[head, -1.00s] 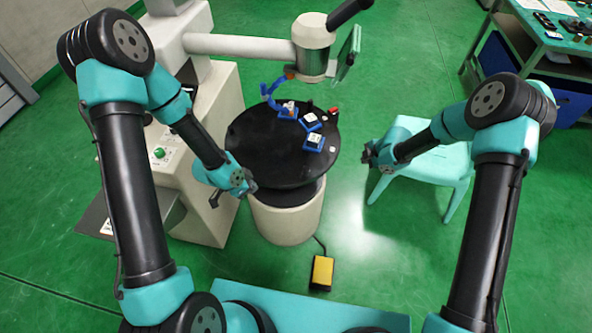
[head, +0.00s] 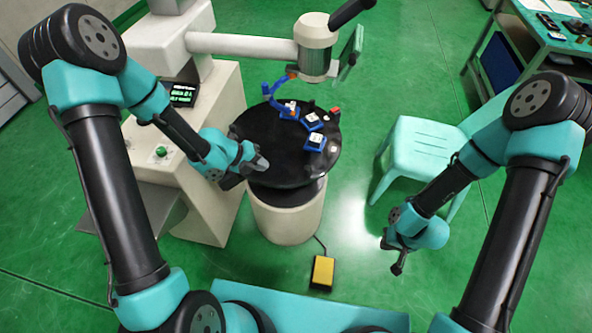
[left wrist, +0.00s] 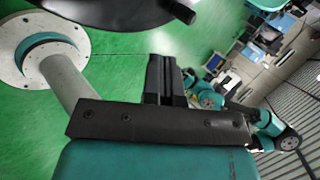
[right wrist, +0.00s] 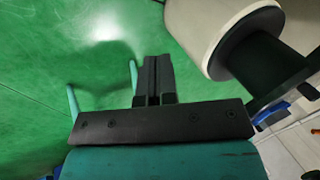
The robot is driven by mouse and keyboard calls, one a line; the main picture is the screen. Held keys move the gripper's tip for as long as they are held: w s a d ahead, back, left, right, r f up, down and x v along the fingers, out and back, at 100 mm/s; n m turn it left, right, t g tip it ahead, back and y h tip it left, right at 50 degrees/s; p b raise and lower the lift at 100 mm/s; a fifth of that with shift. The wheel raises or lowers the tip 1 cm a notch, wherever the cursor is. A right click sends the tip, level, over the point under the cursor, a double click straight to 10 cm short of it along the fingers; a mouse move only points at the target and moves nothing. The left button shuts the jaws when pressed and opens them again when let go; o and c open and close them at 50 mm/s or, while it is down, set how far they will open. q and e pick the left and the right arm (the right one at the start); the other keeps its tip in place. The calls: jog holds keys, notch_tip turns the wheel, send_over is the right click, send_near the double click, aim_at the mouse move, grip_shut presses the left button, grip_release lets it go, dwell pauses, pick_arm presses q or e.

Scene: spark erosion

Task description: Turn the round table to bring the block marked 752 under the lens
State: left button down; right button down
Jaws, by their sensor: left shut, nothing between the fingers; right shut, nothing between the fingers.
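The black round table (head: 270,180) stands on a pale pedestal (head: 285,215). Several blue blocks with pale tops sit on its far right part, among them one at the back (head: 288,110), one in the middle (head: 312,121) and one nearer (head: 315,142); their markings are too small to read. The lens head (head: 314,45) hangs above the table's far side. My left gripper (head: 262,163) is shut and empty at the table's left edge; contact is unclear. In the left wrist view the table's dark rim (left wrist: 105,18) and a dark peg (left wrist: 178,10) show. My right gripper (head: 397,266) is shut and empty, right of the pedestal.
A pale teal chair (head: 418,148) stands right of the table. A machine cabinet with a lit display (head: 182,94) and green button (head: 161,152) is on the left. A yellow foot pedal (head: 322,271) lies on the floor in front. A workbench (head: 560,35) is at the back right.

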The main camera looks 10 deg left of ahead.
aim_at(304, 173)
pick_arm(q)
jog(key=shift+r+m, duration=0.15)
jog(key=shift+m, duration=0.35)
jog(key=shift+d, duration=0.1)
jog(key=x, duration=0.9)
jog(key=shift+d, duration=0.15)
jog(key=d, duration=0.2)
jog(key=w+d, duration=0.1)
jog(key=shift+w+f, duration=0.1)
jog(key=shift+f, duration=0.25)
jog(key=shift+w+d, duration=0.2)
jog(key=shift+d, duration=0.35)
